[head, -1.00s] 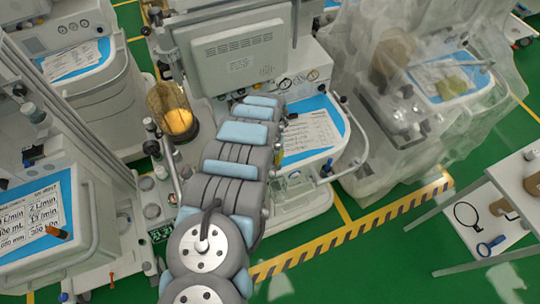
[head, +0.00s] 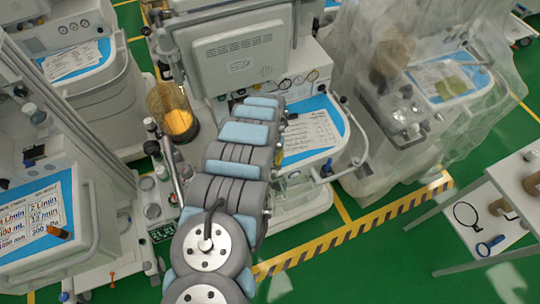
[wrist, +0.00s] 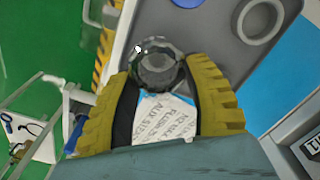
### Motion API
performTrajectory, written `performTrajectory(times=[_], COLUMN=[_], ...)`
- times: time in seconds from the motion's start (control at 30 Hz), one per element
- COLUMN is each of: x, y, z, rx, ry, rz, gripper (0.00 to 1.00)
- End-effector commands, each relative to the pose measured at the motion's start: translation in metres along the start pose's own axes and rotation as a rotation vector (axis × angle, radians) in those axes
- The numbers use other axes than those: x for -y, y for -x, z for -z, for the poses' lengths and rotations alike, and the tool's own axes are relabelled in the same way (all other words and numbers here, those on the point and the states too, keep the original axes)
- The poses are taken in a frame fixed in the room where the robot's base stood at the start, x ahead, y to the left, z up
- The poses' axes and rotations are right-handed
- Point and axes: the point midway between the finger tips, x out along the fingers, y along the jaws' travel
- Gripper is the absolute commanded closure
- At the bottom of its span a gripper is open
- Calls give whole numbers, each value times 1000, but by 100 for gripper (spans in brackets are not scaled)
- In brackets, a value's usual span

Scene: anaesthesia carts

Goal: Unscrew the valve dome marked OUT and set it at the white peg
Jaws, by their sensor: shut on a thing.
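In the wrist view my gripper (wrist: 158,74) has its two ridged yellow fingers closed around a clear, faceted dome (wrist: 158,64) with a dark round middle. The dome sits between the fingertips, over the edge of a grey surface. I cannot read an OUT mark on it, and I cannot tell whether it is still seated on anything. A white printed paper (wrist: 168,118) shows between the fingers, behind the dome. In the head view my arm hides the gripper and the dome. I cannot make out the white peg in either view.
In the head view a blue-topped cart shelf (head: 340,118) holds papers. A plastic-draped cart (head: 420,90) stands right, a white table (head: 515,180) lower right. Green floor is open between.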

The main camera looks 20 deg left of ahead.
Motion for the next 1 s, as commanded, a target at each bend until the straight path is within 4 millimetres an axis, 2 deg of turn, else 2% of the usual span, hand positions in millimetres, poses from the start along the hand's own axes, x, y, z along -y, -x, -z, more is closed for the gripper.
performTrajectory(times=[0.37,1.0], x=[0,0], y=[-1,-13], z=[0,0], rx=[0,-1], ry=[0,0], rz=[0,0], gripper=[78,78])
